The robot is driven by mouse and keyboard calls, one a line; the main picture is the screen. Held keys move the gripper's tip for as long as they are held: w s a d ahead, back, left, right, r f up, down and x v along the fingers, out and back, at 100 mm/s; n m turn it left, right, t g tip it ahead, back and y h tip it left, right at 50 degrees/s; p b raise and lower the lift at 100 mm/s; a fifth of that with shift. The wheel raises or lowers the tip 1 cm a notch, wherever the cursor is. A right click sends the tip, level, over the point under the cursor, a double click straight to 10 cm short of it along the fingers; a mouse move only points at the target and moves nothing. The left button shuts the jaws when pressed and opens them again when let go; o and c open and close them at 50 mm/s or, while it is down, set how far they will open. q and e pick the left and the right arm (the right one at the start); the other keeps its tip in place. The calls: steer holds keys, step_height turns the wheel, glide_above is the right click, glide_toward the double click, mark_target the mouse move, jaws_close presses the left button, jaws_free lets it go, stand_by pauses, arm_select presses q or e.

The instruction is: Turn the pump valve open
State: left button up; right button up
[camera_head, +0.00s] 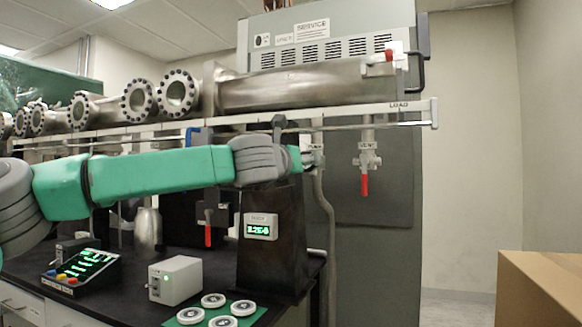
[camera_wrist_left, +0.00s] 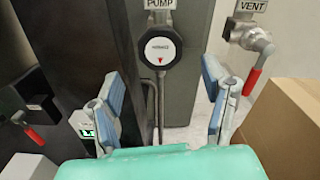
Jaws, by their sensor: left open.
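The pump valve (camera_wrist_left: 158,50) shows in the left wrist view as a round knob with a white face and a red triangle, below the PUMP label (camera_wrist_left: 160,4). My left gripper (camera_wrist_left: 163,78) is open, with one blue-padded finger on each side of the space below and in front of the knob. The fingers look apart from it and hold nothing. In the head view my left gripper (camera_head: 296,158) is at the end of the green arm, beside the partly covered PUMP label (camera_head: 316,147); the knob is hidden there. My right gripper is not in view.
The VENT valve (camera_head: 367,158) hangs to the right with its red handle down. Another red-handled valve (camera_head: 208,235) is below my arm. A steel tube (camera_head: 310,85) runs above. A black stand with a gauge (camera_head: 261,226) is below. A cardboard box (camera_head: 540,285) stands lower right.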

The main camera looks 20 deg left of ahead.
arm_select(q)
steer(key=s, duration=0.5)
steer(key=shift+s+a+f, duration=0.1)
steer(key=shift+s+a, duration=0.05)
steer(key=shift+s, duration=0.05)
steer(key=shift+f, duration=0.1)
